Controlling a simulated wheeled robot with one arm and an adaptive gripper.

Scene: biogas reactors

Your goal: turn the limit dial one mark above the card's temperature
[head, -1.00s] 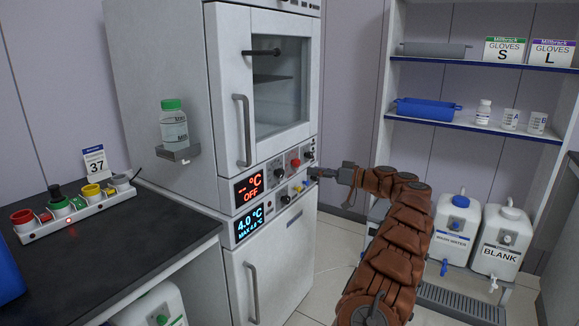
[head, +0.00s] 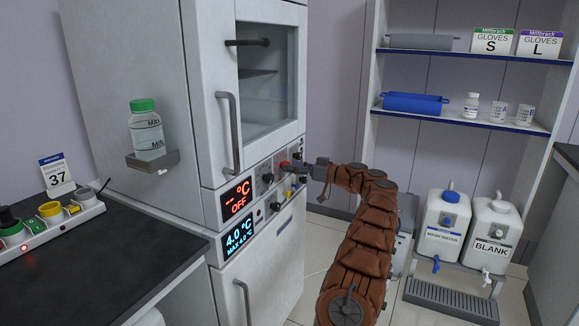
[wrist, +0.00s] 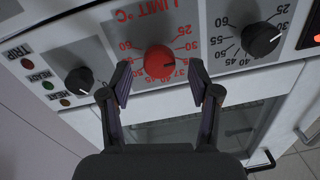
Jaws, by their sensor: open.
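The red limit dial (wrist: 160,62) sits on the oven's control panel under upside-down "LIMIT °C" lettering and red numbers, in the wrist view. A short mark on it points roughly right, near the 37 side; the exact setting is hard to read. It also shows in the head view (head: 283,167), partly behind my gripper. My gripper (wrist: 160,84) is open and empty, its fingers just below and either side of the dial, with no clear contact.
A black dial (wrist: 262,38) with its own scale is right of the red one, and a smaller black knob (wrist: 80,81) is left. A green-capped bottle (head: 146,131) stands on a side bracket. Floor right of the oven is partly clear.

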